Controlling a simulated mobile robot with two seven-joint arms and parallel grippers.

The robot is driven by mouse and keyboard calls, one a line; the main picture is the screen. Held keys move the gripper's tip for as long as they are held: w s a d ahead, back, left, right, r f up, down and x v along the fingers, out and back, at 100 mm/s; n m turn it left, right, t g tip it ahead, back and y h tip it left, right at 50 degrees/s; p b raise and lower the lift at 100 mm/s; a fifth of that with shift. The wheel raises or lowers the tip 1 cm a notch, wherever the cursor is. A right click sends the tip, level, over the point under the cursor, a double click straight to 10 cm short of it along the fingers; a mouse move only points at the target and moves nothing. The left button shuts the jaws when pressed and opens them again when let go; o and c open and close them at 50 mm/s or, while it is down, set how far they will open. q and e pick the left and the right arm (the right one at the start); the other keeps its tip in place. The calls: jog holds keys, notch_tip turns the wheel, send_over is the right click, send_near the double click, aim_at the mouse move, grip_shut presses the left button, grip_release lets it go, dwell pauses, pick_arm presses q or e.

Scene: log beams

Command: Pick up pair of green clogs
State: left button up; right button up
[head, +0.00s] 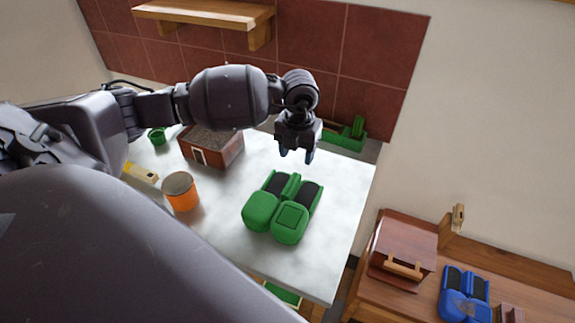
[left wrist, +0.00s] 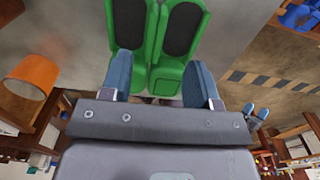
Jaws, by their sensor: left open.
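The pair of green clogs (head: 282,207) lies on the light grey table, side by side, with dark insoles showing. My left gripper (head: 296,155) is open and empty, above the table just beyond the heel end of the clogs. I cannot tell the exact height gap between fingers and clogs.
On the table (head: 342,190) stand an orange cup (head: 181,193), a small brown house-like box (head: 212,147) and a small green pot (head: 157,136). Blue clogs (head: 465,293) sit on a wooden bench at right.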

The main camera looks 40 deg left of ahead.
aim_at(294, 178)
pick_arm(q)
jog(key=f, duration=0.4)
jog(key=shift+s, duration=0.2)
jog(key=shift+a+f+b, duration=0.15)
jog(key=shift+f+b, duration=0.25)
jog(key=shift+f, duration=2.5)
jog(key=shift+r, duration=0.1)
grip_shut()
